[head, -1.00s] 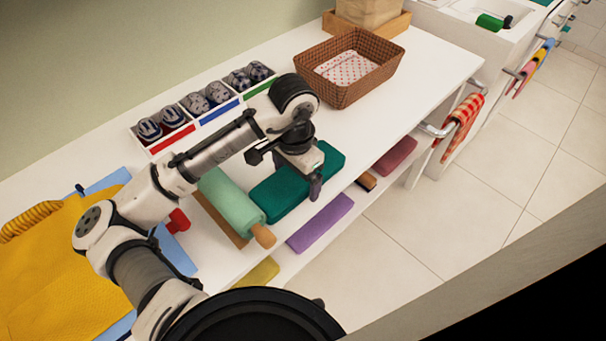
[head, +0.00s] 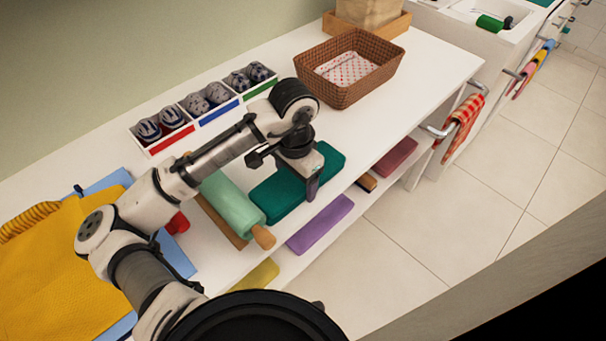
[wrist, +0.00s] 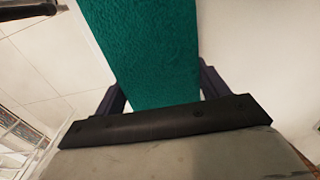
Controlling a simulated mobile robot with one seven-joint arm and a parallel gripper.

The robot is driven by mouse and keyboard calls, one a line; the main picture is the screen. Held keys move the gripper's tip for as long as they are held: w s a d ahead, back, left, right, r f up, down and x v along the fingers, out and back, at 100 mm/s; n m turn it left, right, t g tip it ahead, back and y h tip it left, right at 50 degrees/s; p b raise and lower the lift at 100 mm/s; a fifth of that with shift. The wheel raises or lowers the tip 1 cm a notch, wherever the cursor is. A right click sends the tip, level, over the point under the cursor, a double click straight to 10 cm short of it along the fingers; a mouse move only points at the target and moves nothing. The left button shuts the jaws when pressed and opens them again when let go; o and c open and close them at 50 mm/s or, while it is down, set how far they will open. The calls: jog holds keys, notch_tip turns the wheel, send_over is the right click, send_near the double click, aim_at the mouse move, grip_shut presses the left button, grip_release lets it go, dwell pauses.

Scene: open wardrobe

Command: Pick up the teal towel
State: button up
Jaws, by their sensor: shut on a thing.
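The teal towel (head: 277,201) is a dark green folded block lying on the white worktop, between the mint roll and the wicker basket in the head view. My gripper (head: 312,186) is over its middle, pointing down. In the wrist view the towel (wrist: 150,50) runs between the two dark fingers of my gripper (wrist: 160,92), one at each side of it. The gripper is shut on the towel. The arm's wrist hides part of the towel in the head view. I cannot tell any gap between towel and worktop.
A mint roll on a wooden rod (head: 232,204) lies close to the towel's left. A wicker basket (head: 345,92) stands behind to the right, and a sock box (head: 205,108) at the back. A purple folded cloth (head: 320,223) lies on a lower shelf. Worktop right of the towel is clear.

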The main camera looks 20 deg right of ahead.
jog(key=shift+o, duration=1.1)
jog(key=shift+c, duration=1.1)
jog(key=shift+r+p, duration=1.05)
jog(key=shift+r, duration=0.05)
notch_tip(320, 180, up, 2)
jog(key=shift+p, duration=0.95)
jog(key=shift+c, duration=1.3)
jog(key=shift+r+p, duration=1.35)
jog(key=shift+r, duration=0.15)
